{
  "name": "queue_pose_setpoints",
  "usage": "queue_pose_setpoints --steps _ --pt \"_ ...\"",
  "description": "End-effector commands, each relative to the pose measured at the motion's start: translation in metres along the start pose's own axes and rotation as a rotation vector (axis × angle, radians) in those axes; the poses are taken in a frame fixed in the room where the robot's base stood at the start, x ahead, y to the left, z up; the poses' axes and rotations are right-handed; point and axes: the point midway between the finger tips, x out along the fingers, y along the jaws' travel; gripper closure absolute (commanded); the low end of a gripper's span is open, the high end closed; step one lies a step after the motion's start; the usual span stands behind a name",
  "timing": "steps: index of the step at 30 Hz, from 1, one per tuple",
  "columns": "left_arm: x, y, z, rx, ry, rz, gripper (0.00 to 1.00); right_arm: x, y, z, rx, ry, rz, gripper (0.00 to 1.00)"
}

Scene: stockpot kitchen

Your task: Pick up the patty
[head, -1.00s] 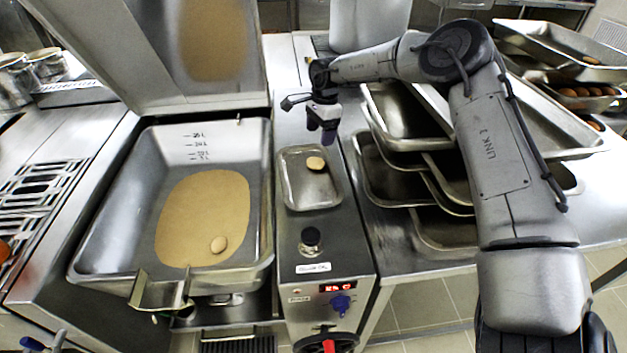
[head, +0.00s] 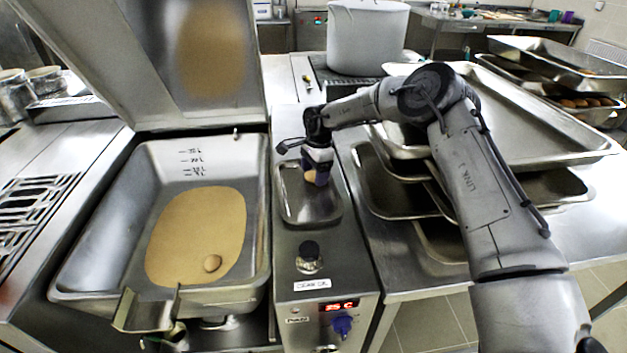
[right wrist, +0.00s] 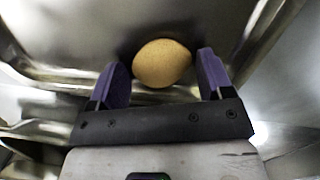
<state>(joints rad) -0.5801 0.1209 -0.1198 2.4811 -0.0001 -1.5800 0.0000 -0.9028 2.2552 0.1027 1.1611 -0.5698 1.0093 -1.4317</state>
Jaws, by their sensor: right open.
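A tan oval patty (head: 310,177) lies in the small metal tray (head: 326,217) beside the big pan. My right gripper (head: 317,178) is over that tray, pointing down, and partly covers the patty. In the right wrist view the patty (right wrist: 162,63) sits between the two purple fingers of the gripper (right wrist: 163,82), with a gap to each side. The fingers are open. My left gripper is not in view.
The big tilting pan (head: 75,260) with its raised lid (head: 150,60) stands to the left. Stacked metal trays (head: 395,195) stand close on the right. A large pot (head: 366,38) stands behind.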

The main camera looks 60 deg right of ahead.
Motion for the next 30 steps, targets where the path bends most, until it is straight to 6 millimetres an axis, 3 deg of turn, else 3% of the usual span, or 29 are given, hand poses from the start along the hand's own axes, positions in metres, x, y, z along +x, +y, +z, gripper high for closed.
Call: queue_pose_setpoints --steps 7,19,26,30 --pt "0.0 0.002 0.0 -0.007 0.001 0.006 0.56 0.002 0.0 0.0 0.0 -0.001 -0.002 0.27" --pt "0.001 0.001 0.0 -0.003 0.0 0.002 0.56 0.002 0.0 0.0 0.0 -0.001 -0.001 0.63" --pt "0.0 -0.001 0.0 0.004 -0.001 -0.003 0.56 0.0 0.0 0.001 0.0 -0.001 -0.001 0.64" --pt "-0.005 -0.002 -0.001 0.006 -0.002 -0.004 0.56 -0.015 -0.001 0.003 -0.001 -0.002 -0.002 0.64"
